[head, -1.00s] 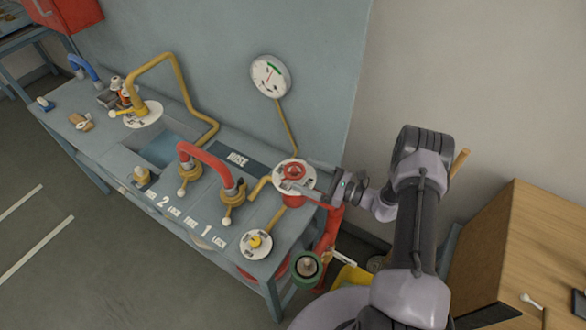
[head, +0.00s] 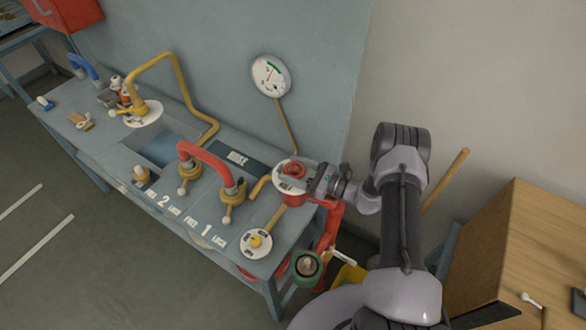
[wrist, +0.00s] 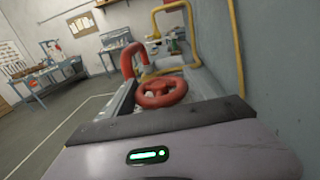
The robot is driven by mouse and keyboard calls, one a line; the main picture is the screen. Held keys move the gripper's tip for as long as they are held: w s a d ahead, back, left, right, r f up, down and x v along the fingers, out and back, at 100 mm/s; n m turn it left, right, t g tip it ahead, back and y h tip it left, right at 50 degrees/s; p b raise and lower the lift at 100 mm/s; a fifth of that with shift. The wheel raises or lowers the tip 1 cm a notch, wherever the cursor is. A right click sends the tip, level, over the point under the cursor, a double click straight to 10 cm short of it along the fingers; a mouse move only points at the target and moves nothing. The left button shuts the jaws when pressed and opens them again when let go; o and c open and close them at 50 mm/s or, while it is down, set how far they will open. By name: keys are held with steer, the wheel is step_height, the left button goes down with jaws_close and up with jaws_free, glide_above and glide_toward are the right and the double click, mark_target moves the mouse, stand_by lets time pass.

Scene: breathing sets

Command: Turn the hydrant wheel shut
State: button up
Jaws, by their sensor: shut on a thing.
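The red hydrant wheel (wrist: 158,103) shows just ahead of my gripper in the wrist view. In the head view it sits over a white round dial (head: 283,188) at the bench's right end, largely covered by my gripper (head: 300,173). Lettering that looks like "HALF" shows on the near side of the dial. My gripper reaches in from the right and is shut on the wheel. The fingertips are hidden in the wrist view, so the exact contact cannot be seen.
The blue-grey bench (head: 105,165) carries a red bent pipe (head: 207,154), a yellow pipe (head: 178,75) and a small yellow knob (head: 256,241). A gauge (head: 270,76) hangs on the wall behind. A green-rimmed fitting (head: 307,267) is at the near right corner. A wooden box (head: 520,240) stands right.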

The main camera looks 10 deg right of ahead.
steer(key=shift+m+t+h, duration=0.3)
steer(key=shift+m+t+h+p, duration=0.35)
steer(key=shift+m+t+h, duration=0.65)
steer(key=shift+t+h, duration=0.15)
steer(key=m+t+h, duration=0.1)
steer(key=h, duration=0.1)
steer(key=m+t+h, duration=0.1)
steer(key=m+h, duration=0.1)
steer(key=h, duration=0.1)
steer(key=shift+f+m+t, duration=0.1)
steer(key=shift+m+t, duration=0.2)
steer(key=shift+t, duration=0.05)
steer(key=m+t+h+b, duration=0.1)
steer(key=m+h, duration=0.2)
steer(key=h, duration=0.2)
steer(key=shift+d+m+h+b, duration=0.15)
steer(key=shift+m+h+b, duration=0.15)
steer(key=shift+m+h, duration=1.55)
steer(key=shift+w+d+h, duration=0.1)
steer(key=shift+h, duration=0.5)
steer(key=o, duration=1.4)
